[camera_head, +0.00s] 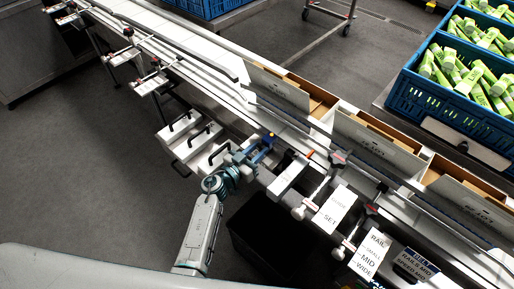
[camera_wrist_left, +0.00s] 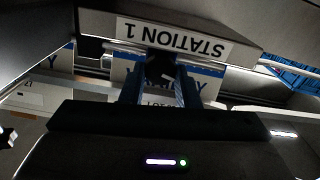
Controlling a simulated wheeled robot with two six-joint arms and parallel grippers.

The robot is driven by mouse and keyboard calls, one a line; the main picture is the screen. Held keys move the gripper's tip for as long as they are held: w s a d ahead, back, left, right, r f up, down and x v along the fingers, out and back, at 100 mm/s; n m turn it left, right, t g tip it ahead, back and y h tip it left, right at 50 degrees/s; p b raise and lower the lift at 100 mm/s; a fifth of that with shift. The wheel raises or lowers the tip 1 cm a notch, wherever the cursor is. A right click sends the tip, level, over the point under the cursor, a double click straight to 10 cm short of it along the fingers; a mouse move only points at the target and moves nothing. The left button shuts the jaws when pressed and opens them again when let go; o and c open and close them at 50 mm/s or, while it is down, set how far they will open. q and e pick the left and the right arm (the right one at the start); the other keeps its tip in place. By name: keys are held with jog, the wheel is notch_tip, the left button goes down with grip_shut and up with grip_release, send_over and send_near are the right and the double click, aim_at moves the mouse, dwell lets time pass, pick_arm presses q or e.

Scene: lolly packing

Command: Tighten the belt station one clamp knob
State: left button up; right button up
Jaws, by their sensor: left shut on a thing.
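My left gripper (camera_head: 264,146) is at the near side of the conveyor belt (camera_head: 228,92). In the left wrist view its two blue fingers (camera_wrist_left: 160,88) are shut on a dark clamp knob (camera_wrist_left: 160,62), just below a white label (camera_wrist_left: 175,35) reading STATION 1, upside down. The fingers hide much of the knob, and its turn angle cannot be told. In the head view the gripper covers this knob. My right gripper is not in view.
Open cartons (camera_head: 370,142) stand along the belt. Other clamps with red knobs (camera_head: 338,157) and white knobs (camera_head: 299,213) sit to the right, near a RAIL sign (camera_head: 371,254). Blue crates (camera_head: 440,110) of green packs are at upper right. Floor at left is clear.

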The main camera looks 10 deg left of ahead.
pick_arm(q)
jog(key=m+p, duration=0.2)
jog(key=m, duration=0.1)
jog(key=shift+r, duration=0.1)
jog(key=shift+s+d+m+p, duration=0.1)
jog(key=shift+m+p, duration=0.25)
jog(key=shift+m, duration=1.25)
jog(key=o, duration=1)
jog(key=shift+c, duration=0.2)
jog(key=b+v, duration=0.1)
jog(key=v, duration=0.9)
jog(key=shift+s+a, duration=0.2)
jog(key=shift+s, duration=0.1)
